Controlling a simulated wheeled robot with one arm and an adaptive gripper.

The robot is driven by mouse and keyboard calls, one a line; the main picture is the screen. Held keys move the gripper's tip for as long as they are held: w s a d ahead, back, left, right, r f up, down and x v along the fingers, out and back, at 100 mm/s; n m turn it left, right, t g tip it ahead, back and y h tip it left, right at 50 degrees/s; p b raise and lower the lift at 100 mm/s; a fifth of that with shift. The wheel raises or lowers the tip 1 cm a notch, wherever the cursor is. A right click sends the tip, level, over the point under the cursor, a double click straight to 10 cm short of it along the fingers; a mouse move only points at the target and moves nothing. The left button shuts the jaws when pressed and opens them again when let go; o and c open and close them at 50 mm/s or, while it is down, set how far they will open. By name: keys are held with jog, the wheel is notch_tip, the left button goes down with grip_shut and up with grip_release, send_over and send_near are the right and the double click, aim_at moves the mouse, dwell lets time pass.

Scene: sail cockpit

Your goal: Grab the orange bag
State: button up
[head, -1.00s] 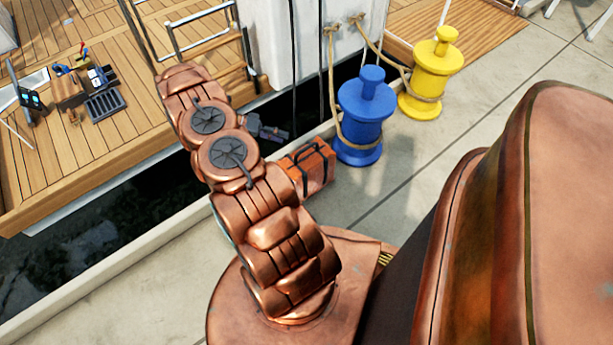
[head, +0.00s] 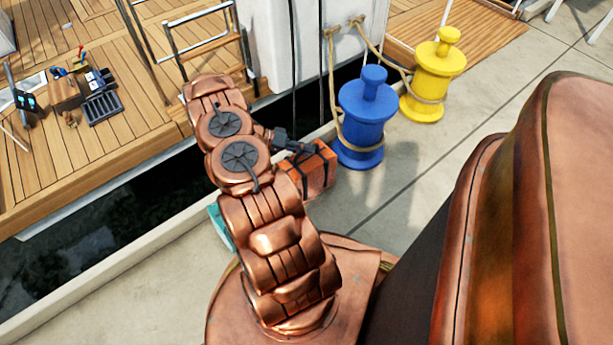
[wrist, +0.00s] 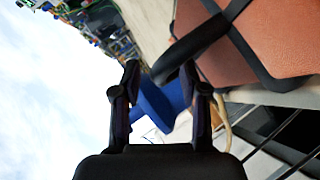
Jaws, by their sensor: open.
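The orange bag (head: 318,172) with black straps stands on the concrete quay, left of the blue bollard in the head view. In the wrist view the bag (wrist: 275,42) fills the upper right, and its black handle (wrist: 188,50) arches out toward the fingers. My gripper (wrist: 160,72) is open, with the handle in front of and partly between its fingertips; I cannot tell whether they touch. In the head view my gripper (head: 292,146) is a small dark shape at the bag's upper left, partly hidden by my arm.
A blue bollard (head: 365,115) with rope stands just right of the bag, and a yellow bollard (head: 434,80) behind it. Dark water (head: 110,220) lies left of the quay edge. A wooden boat deck (head: 40,165) holds tools. A teal object (head: 221,226) shows beside my arm.

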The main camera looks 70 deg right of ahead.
jog(key=shift+s+d+f, duration=0.1)
jog(key=shift+s+f, duration=0.05)
jog(key=shift+s, duration=0.15)
grip_shut()
dwell(0.6)
